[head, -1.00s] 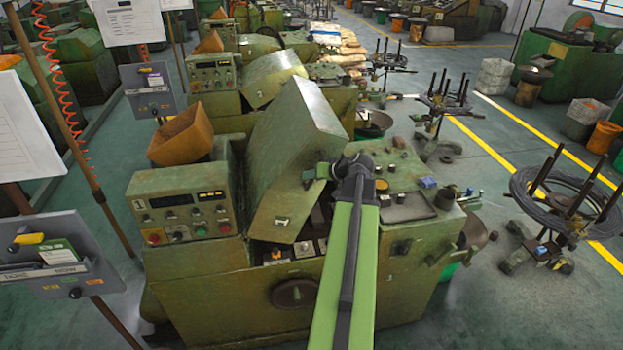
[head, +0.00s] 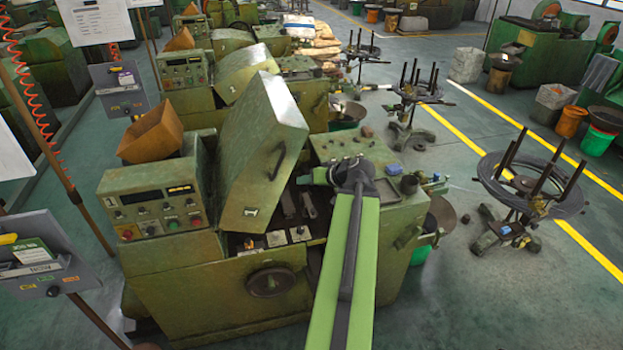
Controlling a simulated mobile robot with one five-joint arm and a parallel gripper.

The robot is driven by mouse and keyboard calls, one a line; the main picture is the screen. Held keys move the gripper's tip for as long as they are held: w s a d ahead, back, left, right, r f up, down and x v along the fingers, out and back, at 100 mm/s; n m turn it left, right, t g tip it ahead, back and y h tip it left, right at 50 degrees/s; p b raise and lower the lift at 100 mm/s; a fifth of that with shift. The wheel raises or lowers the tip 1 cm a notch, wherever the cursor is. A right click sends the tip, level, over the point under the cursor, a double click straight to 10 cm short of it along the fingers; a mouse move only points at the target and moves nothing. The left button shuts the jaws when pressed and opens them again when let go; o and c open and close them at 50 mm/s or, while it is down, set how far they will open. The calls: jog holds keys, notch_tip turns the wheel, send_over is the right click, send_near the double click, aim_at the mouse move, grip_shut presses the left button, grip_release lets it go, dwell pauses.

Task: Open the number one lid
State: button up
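The number one lid (head: 262,135) is a worn green metal cover on the nearest machine, with a small "1" label near its lower edge. It stands raised and steeply tilted, with the machine's interior (head: 295,212) showing below and to its right. Its dark curved handle (head: 278,160) is on the face toward the right. My gripper (head: 303,177) is at the end of my green arm, pointing left. In the picture it lies just right of the handle, with a gap between them, and appears empty. Its fingers are too small and edge-on to tell whether they are open.
A control box (head: 155,208) marked "1" and an orange hopper (head: 152,138) are left of the lid. A handwheel (head: 270,282) is on the machine's front. A wire-coil stand (head: 530,185) stands at right, with open floor (head: 470,290) before it.

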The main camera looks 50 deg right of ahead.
jog(key=shift+c, duration=1.1)
jog(key=shift+w+d+r+m, duration=0.1)
jog(key=shift+d+r+m, duration=0.1)
jog(key=shift+m, duration=0.5)
jog(key=shift+c, duration=1.2)
jog(key=r+m+t, duration=0.1)
jog(key=w+d+r+m, duration=0.1)
jog(key=m, duration=0.1)
jog(key=w+r+m+t+h, duration=0.1)
jog(key=m, duration=0.1)
jog(key=shift+w+d+r+t, duration=0.2)
jog(key=shift+d+r+t, duration=0.1)
grip_shut()
jog(key=s+d+f+m+t+h+b, duration=0.1)
jog(key=d+f+m+t+h+b, duration=0.1)
jog(key=m+b, duration=0.4)
jog(key=s+d+f+m+t+h+b, duration=0.2)
jog(key=d+f+m+b, duration=0.3)
jog(key=b, duration=0.8)
jog(key=d+m+h, duration=0.1)
jog(key=d+m, duration=0.1)
jog(key=shift+s+d+f+m+h+b, duration=0.15)
jog(key=shift+s+d+m+h+b, duration=0.15)
jog(key=shift+h+b, duration=0.1)
